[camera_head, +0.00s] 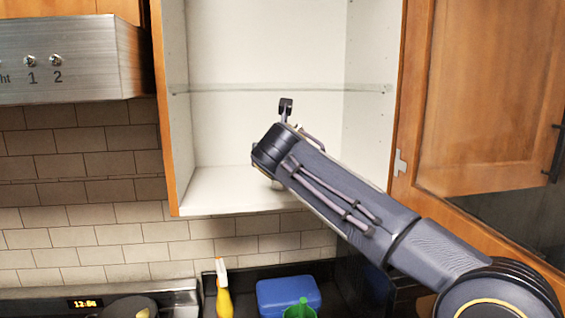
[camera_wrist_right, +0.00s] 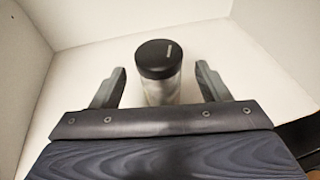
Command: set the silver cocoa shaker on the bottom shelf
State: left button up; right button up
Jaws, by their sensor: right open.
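The silver cocoa shaker (camera_wrist_right: 160,90) has a black lid and stands upright on the white bottom shelf (camera_wrist_right: 75,90) of the open cabinet, as the right wrist view shows. My right gripper (camera_wrist_right: 160,82) is open, with one finger on each side of the shaker and visible gaps between. In the head view my right arm reaches into the cabinet just above the bottom shelf (camera_head: 215,190). My left gripper is not in view.
A clear middle shelf (camera_head: 250,89) crosses the cabinet above my arm. The open wooden door (camera_head: 480,90) stands at the right. A metal range hood (camera_head: 70,60) is at the left. Below are a yellow spray bottle (camera_head: 223,290), a blue box (camera_head: 287,292) and a green item (camera_head: 299,309).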

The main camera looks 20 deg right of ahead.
jog(key=b+v, duration=0.1)
jog(key=v, duration=0.7)
jog(key=shift+s, duration=0.15)
